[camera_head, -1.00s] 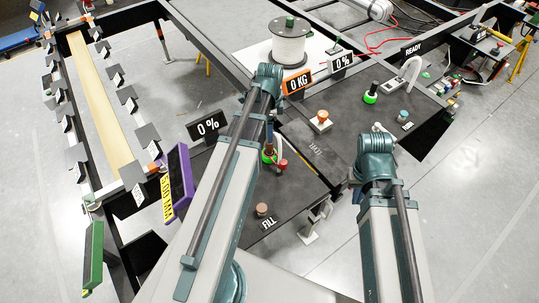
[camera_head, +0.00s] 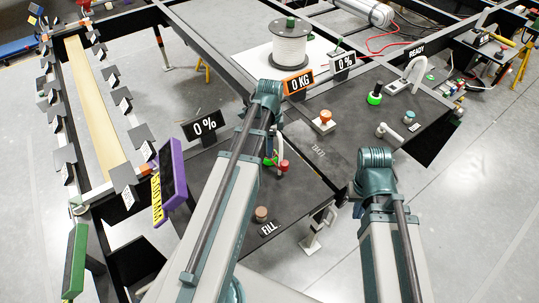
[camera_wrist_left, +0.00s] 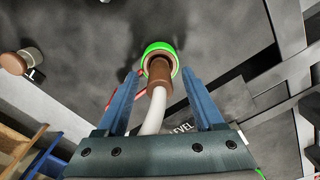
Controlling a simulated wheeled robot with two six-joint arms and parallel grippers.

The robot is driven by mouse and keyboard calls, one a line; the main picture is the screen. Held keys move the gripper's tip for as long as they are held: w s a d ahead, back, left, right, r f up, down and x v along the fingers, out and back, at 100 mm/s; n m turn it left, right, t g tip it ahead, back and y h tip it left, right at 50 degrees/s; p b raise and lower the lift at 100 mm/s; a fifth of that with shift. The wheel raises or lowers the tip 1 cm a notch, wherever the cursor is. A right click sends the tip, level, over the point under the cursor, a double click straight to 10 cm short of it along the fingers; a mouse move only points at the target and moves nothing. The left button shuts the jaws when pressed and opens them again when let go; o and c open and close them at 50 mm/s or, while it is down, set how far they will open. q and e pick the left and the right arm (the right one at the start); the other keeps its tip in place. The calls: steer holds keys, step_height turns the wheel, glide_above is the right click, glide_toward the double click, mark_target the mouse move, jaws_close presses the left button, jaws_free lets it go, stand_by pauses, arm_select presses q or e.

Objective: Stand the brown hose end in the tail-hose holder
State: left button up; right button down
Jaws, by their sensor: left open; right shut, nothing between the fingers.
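The brown hose end (camera_wrist_left: 159,71) sits at the mouth of a green-rimmed holder (camera_wrist_left: 160,48), with its white hose (camera_wrist_left: 155,112) curving back toward my wrist. How deep it sits in the holder I cannot tell. My left gripper (camera_wrist_left: 160,74) is open, one blue finger on each side of the hose end, with gaps visible. In the head view, the green rim (camera_head: 268,161) and white hose (camera_head: 278,150) show partly behind my left arm. My right arm shows at right in the head view, but its gripper is hidden.
A brown-topped knob (camera_head: 261,213) stands near the FILL label. A red knob (camera_head: 283,166) is close beside the holder. An orange knob (camera_head: 325,117), another green-ringed post (camera_head: 374,97) and a white spout (camera_head: 388,132) stand on the dark panel (camera_head: 345,150).

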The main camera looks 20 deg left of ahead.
arm_select(q)
jaws_close()
stand_by(0.3)
steer(key=shift+r, duration=0.1)
step_height(320, 180, up, 10)
steer(key=p, duration=1)
